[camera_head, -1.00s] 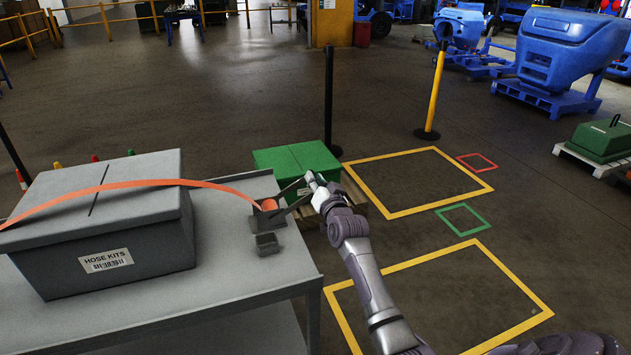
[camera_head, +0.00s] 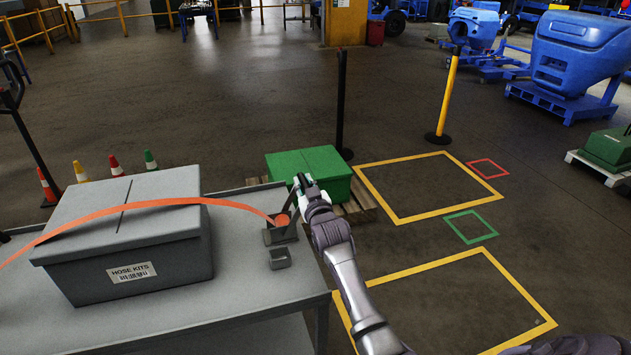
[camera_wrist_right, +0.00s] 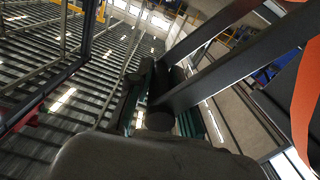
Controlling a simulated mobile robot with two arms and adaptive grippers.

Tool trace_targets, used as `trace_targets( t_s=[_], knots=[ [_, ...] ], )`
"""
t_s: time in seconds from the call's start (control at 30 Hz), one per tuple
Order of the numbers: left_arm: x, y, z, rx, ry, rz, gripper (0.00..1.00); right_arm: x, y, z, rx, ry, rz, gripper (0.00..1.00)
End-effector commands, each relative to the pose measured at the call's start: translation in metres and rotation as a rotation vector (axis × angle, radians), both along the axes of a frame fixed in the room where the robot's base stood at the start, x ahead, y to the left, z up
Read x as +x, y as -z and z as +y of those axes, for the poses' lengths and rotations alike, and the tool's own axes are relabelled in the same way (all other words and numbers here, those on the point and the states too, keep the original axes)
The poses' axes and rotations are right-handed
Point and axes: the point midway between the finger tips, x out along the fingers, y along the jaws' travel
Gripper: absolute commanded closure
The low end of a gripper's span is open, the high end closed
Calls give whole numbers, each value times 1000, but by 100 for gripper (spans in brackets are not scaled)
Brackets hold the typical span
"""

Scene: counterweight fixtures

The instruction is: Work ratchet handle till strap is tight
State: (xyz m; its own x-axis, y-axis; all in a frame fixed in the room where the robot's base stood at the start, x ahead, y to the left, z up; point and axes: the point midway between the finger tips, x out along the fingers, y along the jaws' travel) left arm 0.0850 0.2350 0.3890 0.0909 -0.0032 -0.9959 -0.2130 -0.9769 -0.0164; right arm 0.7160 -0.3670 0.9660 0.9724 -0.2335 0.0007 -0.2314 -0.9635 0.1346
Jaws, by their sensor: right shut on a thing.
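The orange strap (camera_head: 150,203) arches over the grey lidded box (camera_head: 140,265) labelled HOSE KITS and runs to the ratchet (camera_head: 279,234) at the table's right edge. A roll of strap shows in the ratchet. It lies clear of the lid along much of its arch. The dark ratchet handle (camera_head: 291,204) stands steeply up from the ratchet. My right gripper (camera_head: 299,184) is shut on the handle's upper end. In the right wrist view, the handle's two dark bars (camera_wrist_right: 225,70) run to the gripper, and the strap (camera_wrist_right: 307,100) shows at the right edge. My left gripper is out of view.
The grey table (camera_head: 235,290) carries the box and a small dark bracket (camera_head: 280,258) in front of the ratchet. A green crate (camera_head: 312,168) on a pallet stands just behind the gripper. A black post (camera_head: 341,100) is beyond it. Open floor lies to the right.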

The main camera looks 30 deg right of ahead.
Motion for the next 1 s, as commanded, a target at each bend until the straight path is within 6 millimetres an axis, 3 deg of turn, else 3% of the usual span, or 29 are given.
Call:
trace_targets(
  t_s=[0.5, 1.0],
  knots=[
    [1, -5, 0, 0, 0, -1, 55, 12, -12, 52, -358, -3, 88, 100],
    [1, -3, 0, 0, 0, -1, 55, 15, -12, 63, -444, -1, 111, 100]
  ],
)
